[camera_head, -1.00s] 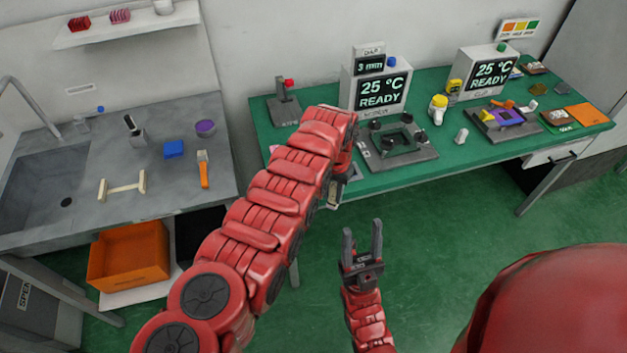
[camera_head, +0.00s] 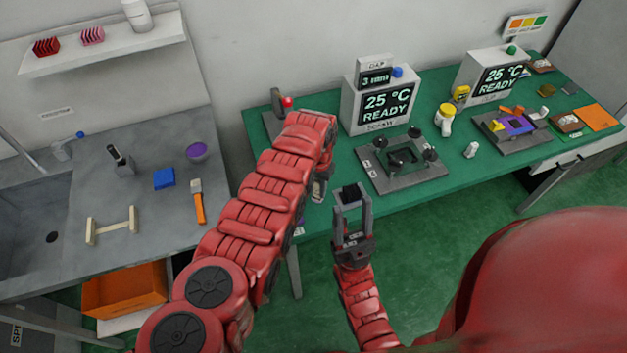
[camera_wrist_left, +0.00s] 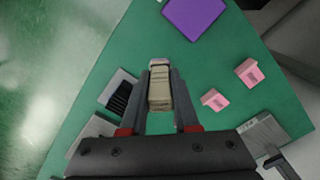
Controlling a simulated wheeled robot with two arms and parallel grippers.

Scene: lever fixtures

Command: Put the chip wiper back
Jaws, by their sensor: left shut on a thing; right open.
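My left gripper (camera_wrist_left: 158,112) is shut on a small beige block with a pale end, which looks like the chip wiper (camera_wrist_left: 159,85). It is held over the green table, and I cannot tell its height. In the head view my left forearm hides most of this gripper (camera_head: 319,188). A grey holder with a black ribbed inside (camera_wrist_left: 119,96) lies at the table edge, left of the held block in the wrist view. My right gripper (camera_head: 352,208) is open near the table's front edge. A dark square shows between its fingertips, seemingly behind them.
In the wrist view a purple mat (camera_wrist_left: 195,16) lies ahead and two pink blocks (camera_wrist_left: 248,72) lie to the right. A square grey fixture with dark knobs (camera_head: 402,160) stands before a READY display (camera_head: 385,104). The sink counter (camera_head: 130,185) is at the left.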

